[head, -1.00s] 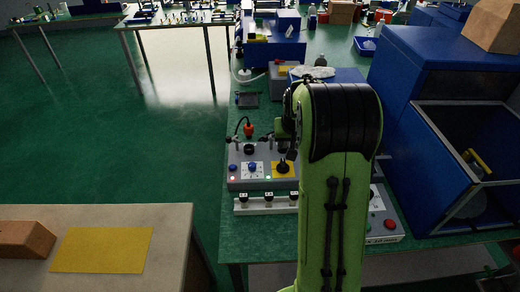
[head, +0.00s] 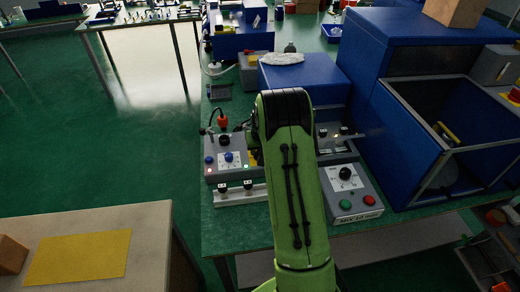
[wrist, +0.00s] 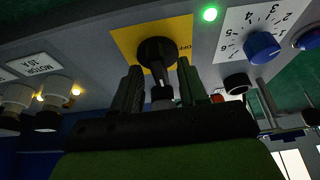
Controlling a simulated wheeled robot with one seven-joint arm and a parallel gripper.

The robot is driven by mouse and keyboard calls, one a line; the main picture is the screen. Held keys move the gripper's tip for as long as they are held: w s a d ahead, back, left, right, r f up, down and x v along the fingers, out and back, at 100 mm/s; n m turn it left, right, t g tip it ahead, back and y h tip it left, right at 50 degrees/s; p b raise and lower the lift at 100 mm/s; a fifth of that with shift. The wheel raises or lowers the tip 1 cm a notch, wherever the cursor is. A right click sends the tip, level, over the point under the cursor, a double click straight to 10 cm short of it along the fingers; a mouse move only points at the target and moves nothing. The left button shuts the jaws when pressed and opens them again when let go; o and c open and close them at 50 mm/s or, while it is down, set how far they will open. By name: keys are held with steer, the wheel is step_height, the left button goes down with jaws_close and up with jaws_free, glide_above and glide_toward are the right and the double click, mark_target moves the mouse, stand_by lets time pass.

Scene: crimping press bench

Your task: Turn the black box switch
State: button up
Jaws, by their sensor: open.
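The switch is a black knob (wrist: 157,52) on a yellow plate marked OFF (wrist: 125,42) in the wrist view. My gripper (wrist: 159,88) is open, its two dark fingers on either side of the knob's near end. I cannot tell whether either finger touches it. A green light (wrist: 210,14) glows beside the plate. In the head view the grey control box (head: 225,173) stands on the green bench, with a green light (head: 246,167) and a red light (head: 208,171) lit. My arm hides the knob and gripper there.
Beside the plate is a white numbered dial with a blue knob (wrist: 262,47). White connectors (wrist: 58,90) with amber lights sit at left. Another grey box (head: 350,195) with a black knob and green and red buttons stands right of my arm. A large blue cabinet (head: 366,90) stands behind it.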

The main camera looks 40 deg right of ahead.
jaws_close()
steer(key=shift+n, duration=0.4)
steer(key=n+y, duration=0.1)
steer(key=n, duration=0.2)
steer(key=shift+d+n+y+b, duration=0.1)
steer(key=shift+n+y+b, duration=0.3)
steer(key=n+y, duration=0.1)
steer(key=n, duration=0.3)
steer(key=shift+y, duration=0.3)
steer(key=n+p, duration=0.1)
steer(key=n, duration=0.1)
steer(key=n+g+y, duration=0.1)
steer(key=n, duration=0.2)
steer(key=shift+d+r+y+p, duration=0.1)
steer(key=shift+y+p, duration=0.2)
steer(key=shift+p, duration=0.1)
steer(key=n+g+y+p, duration=0.1)
steer(key=n+p, duration=0.1)
steer(key=n, duration=0.2)
steer(key=shift+n+p, duration=0.3)
